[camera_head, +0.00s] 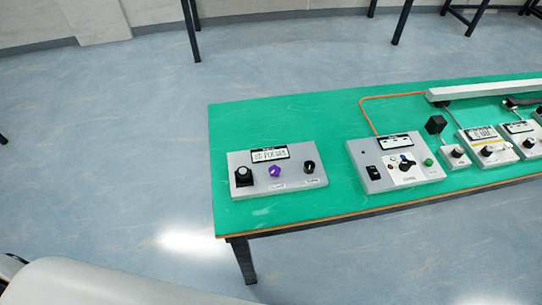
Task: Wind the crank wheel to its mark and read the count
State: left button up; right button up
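No part that I can clearly make out as a crank wheel with a mark shows. The nearest control box (310,181), grey and at the left end of the green table, carries a black knob (243,175), a purple knob (274,171) and a smaller black knob (309,166). Its display (269,154) shows small characters that I cannot read surely. Neither of my grippers is in view.
The green table (330,205) has bare room between the two boxes. Smaller boxes with knobs (489,150) stand at the right. An orange cable (378,98) runs to a long white bar (480,90) at the back. Open blue floor (120,160) lies left of the table.

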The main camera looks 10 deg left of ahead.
aim_at(309, 168)
jog(key=k+j+z, duration=0.1)
jog(key=j+z, duration=0.25)
jog(key=k+j+z, duration=0.15)
jog(key=j+z, duration=0.25)
